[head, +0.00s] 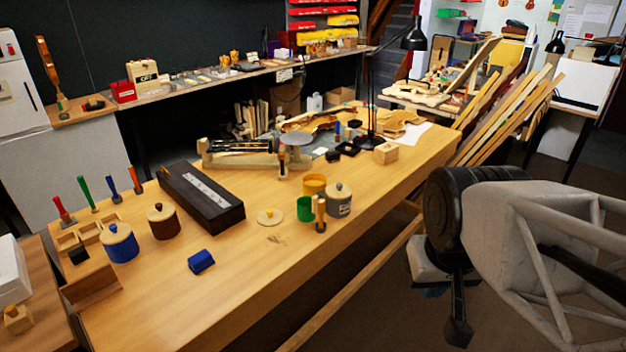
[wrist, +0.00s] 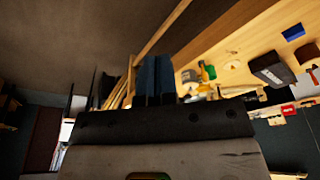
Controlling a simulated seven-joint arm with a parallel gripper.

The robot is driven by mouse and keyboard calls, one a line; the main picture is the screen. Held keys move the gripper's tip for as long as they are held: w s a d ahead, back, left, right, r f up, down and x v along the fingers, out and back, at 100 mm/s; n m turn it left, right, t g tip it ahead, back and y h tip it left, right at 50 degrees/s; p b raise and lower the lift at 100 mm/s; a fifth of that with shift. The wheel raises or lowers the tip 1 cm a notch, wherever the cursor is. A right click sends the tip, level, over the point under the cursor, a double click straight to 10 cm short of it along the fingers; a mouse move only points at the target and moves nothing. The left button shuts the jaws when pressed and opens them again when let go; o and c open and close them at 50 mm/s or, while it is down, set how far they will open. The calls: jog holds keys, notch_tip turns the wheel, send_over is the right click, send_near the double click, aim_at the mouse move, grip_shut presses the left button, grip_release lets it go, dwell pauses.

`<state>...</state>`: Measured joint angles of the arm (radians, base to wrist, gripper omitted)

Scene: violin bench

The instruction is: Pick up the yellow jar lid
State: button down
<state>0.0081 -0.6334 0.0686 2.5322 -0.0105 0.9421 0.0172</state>
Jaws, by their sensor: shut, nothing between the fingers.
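The yellow jar lid (head: 270,216) is a pale round wooden disc with a yellow knob. It lies flat on the workbench in the head view, left of the green cup. An open yellow jar (head: 315,184) stands behind the green cup, to the right of the lid. My gripper (head: 458,332) hangs past the bench's front edge at the right, well away from the lid, fingers pointing down. In the wrist view its dark fingers (wrist: 155,78) are together and empty. The lid is too small to make out surely there.
Near the lid stand a green cup (head: 305,209), an upright wooden-handled tool (head: 320,213) and a lidded grey jar (head: 338,200). A blue block (head: 201,261) lies front left, a long black case (head: 201,196) behind left. Bench top (head: 235,300) in front of the lid is clear.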

jog(key=c, duration=0.9)
grip_release()
jog(key=shift+o, duration=0.2)
jog(key=shift+w, duration=0.1)
jog(key=w, duration=0.1)
jog(key=n+g, duration=0.3)
jog(key=n, duration=0.6)
send_over(270, 211)
jog(key=f, duration=2.3)
jog(key=shift+s+d+f, duration=0.1)
jog(key=shift+d, duration=0.1)
jog(key=shift+a+f, duration=0.25)
jog(key=shift+f, duration=0.05)
